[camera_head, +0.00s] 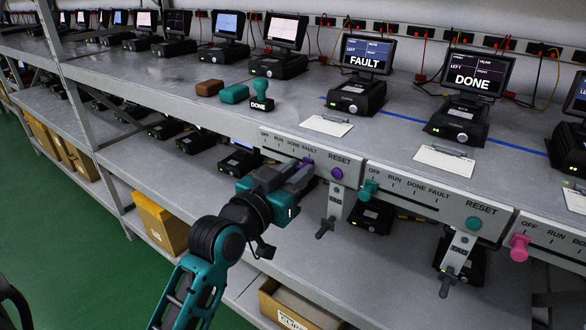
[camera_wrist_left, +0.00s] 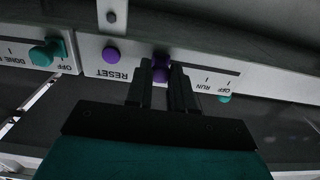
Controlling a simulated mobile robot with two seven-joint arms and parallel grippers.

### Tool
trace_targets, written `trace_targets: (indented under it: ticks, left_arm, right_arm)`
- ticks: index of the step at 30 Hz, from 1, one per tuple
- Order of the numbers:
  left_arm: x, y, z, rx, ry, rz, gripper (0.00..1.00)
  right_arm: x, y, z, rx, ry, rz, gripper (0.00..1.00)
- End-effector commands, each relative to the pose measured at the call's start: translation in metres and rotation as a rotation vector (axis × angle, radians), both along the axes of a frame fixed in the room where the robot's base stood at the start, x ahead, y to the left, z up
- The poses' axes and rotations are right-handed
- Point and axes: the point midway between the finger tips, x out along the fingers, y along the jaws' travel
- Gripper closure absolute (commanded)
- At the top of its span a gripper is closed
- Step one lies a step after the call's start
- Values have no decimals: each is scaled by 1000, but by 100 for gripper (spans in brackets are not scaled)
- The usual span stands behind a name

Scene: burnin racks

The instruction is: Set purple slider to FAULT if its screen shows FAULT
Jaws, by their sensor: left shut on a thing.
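The purple slider knob (camera_head: 308,161) sits on the slot of the left labelled panel (camera_head: 284,146), at the FAULT end of the OFF, RUN, DONE, FAULT row. My left gripper (camera_head: 301,174) reaches up to it from the front. In the left wrist view its fingers (camera_wrist_left: 161,88) are shut around the purple knob (camera_wrist_left: 161,67). The fingers hide part of the knob and nearby labels. A round purple RESET button (camera_head: 337,173) is to its right. The screen (camera_head: 367,53) on the shelf behind this panel reads FAULT. My right gripper is not in view.
A neighbouring panel has a teal slider knob (camera_head: 367,189) near OFF and a teal RESET button (camera_head: 473,223). Its screen (camera_head: 472,73) reads DONE. A pink knob (camera_head: 519,247) is farther right. A teal-handled DONE stamp (camera_head: 261,97) stands on the shelf above my gripper.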

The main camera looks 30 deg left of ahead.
Motion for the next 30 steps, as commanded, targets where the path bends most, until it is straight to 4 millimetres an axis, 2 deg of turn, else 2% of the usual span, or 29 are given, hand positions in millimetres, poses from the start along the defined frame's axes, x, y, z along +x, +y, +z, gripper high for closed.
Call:
trace_targets:
  ticks: [5, 6, 13, 23, 26, 30]
  left_arm:
    - [0, -5, -1, -9, 2, -13, 100]
    - [0, -5, -1, -9, 2, -13, 75]
    - [0, -4, -1, -8, 2, -10, 53]
    - [-5, -2, -1, -5, 2, -7, 53]
    - [-15, -1, -2, -4, 3, -6, 53]
    - [-39, 1, -3, -4, 4, -7, 53]
  right_arm:
    - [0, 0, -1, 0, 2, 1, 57]
    - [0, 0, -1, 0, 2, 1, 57]
    - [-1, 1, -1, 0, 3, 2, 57]
    - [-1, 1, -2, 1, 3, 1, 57]
    - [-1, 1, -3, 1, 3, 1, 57]
    - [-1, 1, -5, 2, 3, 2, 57]
